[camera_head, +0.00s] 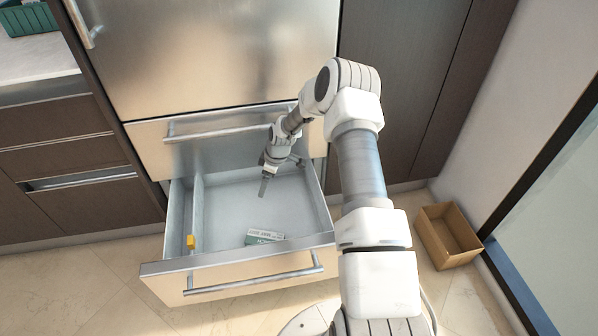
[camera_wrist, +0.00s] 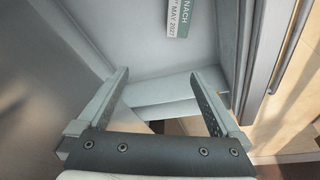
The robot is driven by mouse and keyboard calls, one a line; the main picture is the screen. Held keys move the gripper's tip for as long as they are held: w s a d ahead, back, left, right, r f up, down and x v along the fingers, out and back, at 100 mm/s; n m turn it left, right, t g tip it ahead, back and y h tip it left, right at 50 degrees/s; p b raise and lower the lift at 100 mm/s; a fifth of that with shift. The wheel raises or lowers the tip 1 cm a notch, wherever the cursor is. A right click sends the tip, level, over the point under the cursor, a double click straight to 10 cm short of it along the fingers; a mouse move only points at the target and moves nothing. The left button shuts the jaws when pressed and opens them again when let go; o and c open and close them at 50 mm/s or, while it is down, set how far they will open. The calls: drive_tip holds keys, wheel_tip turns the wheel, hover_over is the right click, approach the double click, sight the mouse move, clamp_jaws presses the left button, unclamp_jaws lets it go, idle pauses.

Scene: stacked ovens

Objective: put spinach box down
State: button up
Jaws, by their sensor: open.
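The spinach box (camera_head: 263,237) is a small white and green box lying on the floor of the open drawer (camera_head: 222,205), close to its front wall. In the wrist view the box (camera_wrist: 183,17) shows at the top edge, partly cut off, with part of its lettering readable. My gripper (camera_head: 264,186) is inside or just above the drawer, behind the box and apart from it. In the wrist view my gripper (camera_wrist: 160,88) has its two fingers spread wide with nothing between them.
A small yellow object (camera_head: 190,241) sits in the drawer's narrow left compartment, beyond a divider. A closed drawer (camera_head: 215,128) is above the open one. An open cardboard box (camera_head: 449,238) stands on the floor at right. Much of the drawer floor is bare.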

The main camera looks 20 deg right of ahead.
drive_tip(key=s+a+r+m+h, duration=0.1)
drive_tip(key=s+r, duration=0.3)
drive_tip(key=r, duration=0.7)
drive_tip(key=s+r+m+t+h, duration=0.1)
drive_tip(key=s+r+m, duration=0.15)
drive_tip(key=r, duration=0.75)
drive_tip(key=s+a+r+m+h, duration=0.1)
drive_tip(key=s+r, duration=0.4)
drive_tip(key=r, duration=0.6)
drive_tip(key=s+a+r+m+t, duration=0.1)
drive_tip(key=s+r+m, duration=0.2)
drive_tip(key=s, duration=0.9)
drive_tip(key=s+a+r+m+t, duration=0.1)
drive_tip(key=s+r+m, duration=0.2)
drive_tip(key=s, duration=1)
wheel_tip(320, 180, up, 4)
drive_tip(key=shift+s+f+y, duration=0.1)
drive_tip(key=shift+s+y, duration=0.15)
drive_tip(key=shift+y, duration=0.05)
